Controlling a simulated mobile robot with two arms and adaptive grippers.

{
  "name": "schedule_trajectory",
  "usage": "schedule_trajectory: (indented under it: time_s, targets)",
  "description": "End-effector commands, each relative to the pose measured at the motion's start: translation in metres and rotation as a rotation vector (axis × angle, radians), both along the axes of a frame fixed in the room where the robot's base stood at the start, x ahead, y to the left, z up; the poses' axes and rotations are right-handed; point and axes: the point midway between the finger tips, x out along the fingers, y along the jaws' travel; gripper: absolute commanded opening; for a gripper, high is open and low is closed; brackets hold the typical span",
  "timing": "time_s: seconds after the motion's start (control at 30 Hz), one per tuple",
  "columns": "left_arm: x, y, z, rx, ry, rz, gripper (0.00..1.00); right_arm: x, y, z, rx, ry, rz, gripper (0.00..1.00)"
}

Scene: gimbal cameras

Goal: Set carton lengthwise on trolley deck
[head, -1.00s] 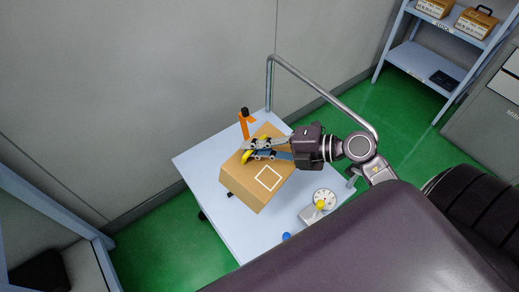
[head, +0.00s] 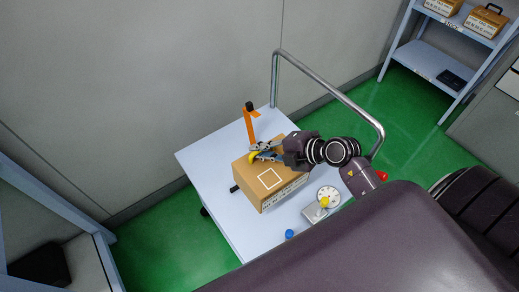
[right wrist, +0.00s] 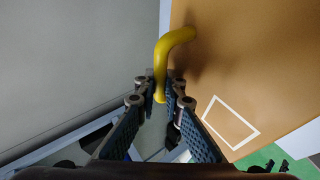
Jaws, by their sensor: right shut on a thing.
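The brown carton (head: 249,181) has a white square outline on top and printing on its front side. It is over the middle of the pale trolley deck (head: 205,165), its edges roughly in line with the deck's edges. I cannot tell whether it touches the deck. My right gripper (head: 260,153) is at the carton's top, shut on its yellow handle (head: 252,156). In the right wrist view the yellow handle (right wrist: 164,60) runs down between the fingers (right wrist: 160,95), beside the brown carton face (right wrist: 250,60). My left gripper is not in view.
An orange post with a black top (head: 250,125) stands behind the carton. A white dial device with a yellow knob (head: 325,200) and a blue knob (head: 289,234) are at the deck's front right. The trolley's metal handle (head: 330,88) rises at the back right. A shelf (head: 430,62) stands beyond.

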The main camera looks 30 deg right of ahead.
Motion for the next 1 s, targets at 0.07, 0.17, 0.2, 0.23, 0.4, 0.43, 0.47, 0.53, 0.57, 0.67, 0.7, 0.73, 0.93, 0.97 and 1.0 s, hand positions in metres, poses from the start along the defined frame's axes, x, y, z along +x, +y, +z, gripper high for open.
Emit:
schedule_trajectory:
  time_s: [0.07,0.17,0.2,0.23,0.4,0.43,0.47,0.53,0.57,0.67,0.7,0.73,0.93,0.97,1.0]
  targets:
    - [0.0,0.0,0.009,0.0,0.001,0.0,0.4,0.001,0.001,0.006,0.001,-0.001,-0.002,0.0]
    - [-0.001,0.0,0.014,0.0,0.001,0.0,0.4,0.0,0.002,0.003,-0.001,0.004,-0.001,0.0]
    - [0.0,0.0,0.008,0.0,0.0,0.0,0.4,0.0,0.002,-0.006,-0.001,0.004,-0.001,0.0]
    - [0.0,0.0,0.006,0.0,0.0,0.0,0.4,0.0,0.002,-0.01,0.0,0.005,-0.002,0.0]
    - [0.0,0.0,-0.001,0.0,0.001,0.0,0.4,0.0,0.001,-0.029,0.0,0.004,-0.002,0.0]
    - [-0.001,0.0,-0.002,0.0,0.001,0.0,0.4,0.0,0.001,-0.032,0.0,0.004,-0.002,0.0]
    - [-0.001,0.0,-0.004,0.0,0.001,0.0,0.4,0.0,0.001,-0.035,0.0,0.004,-0.001,0.0]
    - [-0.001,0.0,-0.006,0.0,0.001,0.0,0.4,0.0,0.001,-0.043,-0.001,0.003,-0.002,0.0]
    - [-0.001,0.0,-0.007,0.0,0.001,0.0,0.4,0.0,0.001,-0.046,0.0,0.003,-0.003,0.0]
    - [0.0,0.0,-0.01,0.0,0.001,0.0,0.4,0.0,0.002,-0.056,0.001,0.003,-0.001,0.0]
    - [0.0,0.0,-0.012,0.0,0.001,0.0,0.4,0.0,0.002,-0.059,0.001,0.003,-0.002,0.0]
    - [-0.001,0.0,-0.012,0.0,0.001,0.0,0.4,0.0,0.002,-0.062,0.001,0.003,-0.002,0.0]
    - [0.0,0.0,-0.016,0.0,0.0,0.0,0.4,0.0,0.002,-0.072,-0.001,0.002,-0.001,0.0]
    - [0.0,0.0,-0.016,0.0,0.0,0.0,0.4,0.0,0.002,-0.073,-0.001,0.002,-0.001,0.0]
    - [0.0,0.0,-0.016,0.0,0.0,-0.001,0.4,0.0,0.001,-0.074,-0.001,0.002,-0.001,0.0]
